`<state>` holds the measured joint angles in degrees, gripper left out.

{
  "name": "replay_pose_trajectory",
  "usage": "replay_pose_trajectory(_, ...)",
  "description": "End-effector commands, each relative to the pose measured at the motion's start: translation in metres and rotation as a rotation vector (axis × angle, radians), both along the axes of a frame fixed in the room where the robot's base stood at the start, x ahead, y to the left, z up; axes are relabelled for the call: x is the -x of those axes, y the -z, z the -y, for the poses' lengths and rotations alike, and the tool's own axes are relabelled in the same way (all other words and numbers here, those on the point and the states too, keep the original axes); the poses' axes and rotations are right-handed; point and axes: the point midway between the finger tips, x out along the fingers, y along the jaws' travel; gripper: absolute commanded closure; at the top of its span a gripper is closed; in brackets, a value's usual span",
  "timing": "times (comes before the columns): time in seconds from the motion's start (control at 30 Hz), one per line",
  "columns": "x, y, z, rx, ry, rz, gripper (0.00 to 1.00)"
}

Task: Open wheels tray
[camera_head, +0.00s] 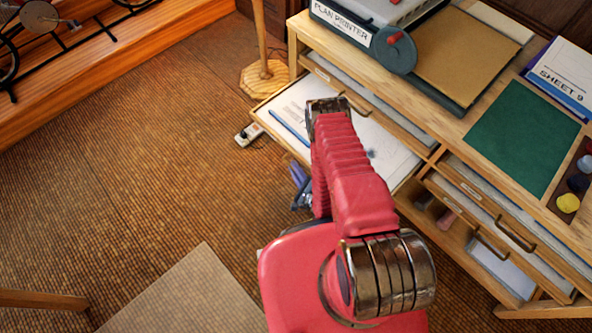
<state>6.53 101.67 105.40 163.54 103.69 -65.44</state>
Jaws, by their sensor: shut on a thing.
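A wooden plan chest (437,157) stands at the right. One of its left trays (262,100) is pulled out and shows white drawing sheets (292,98) and a blue pencil (289,127). I cannot read a label that names it the wheels tray. My red arm rises in front of this tray and hides part of its front. My gripper (300,186) shows only in part, left of the arm and at the tray's front edge. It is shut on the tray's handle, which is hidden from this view.
A plan printer (355,28) and a green mat (521,137) lie on the chest top. A lamp stand (263,75) stands by the chest. A small white object (248,134) lies on the floor. Open floor lies to the left.

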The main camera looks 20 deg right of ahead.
Motion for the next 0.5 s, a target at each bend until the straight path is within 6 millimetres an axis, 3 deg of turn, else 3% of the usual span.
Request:
replay_pose_trajectory(0.2,0.0038,0.0041,-0.0030,-0.001,-0.007,-0.014,1.00)
replay_pose_trajectory(0.23,0.0038,0.0041,-0.0030,-0.001,-0.007,-0.014,0.89)
replay_pose_trajectory(0.5,0.0023,0.0021,-0.0038,-0.001,-0.009,-0.007,0.72)
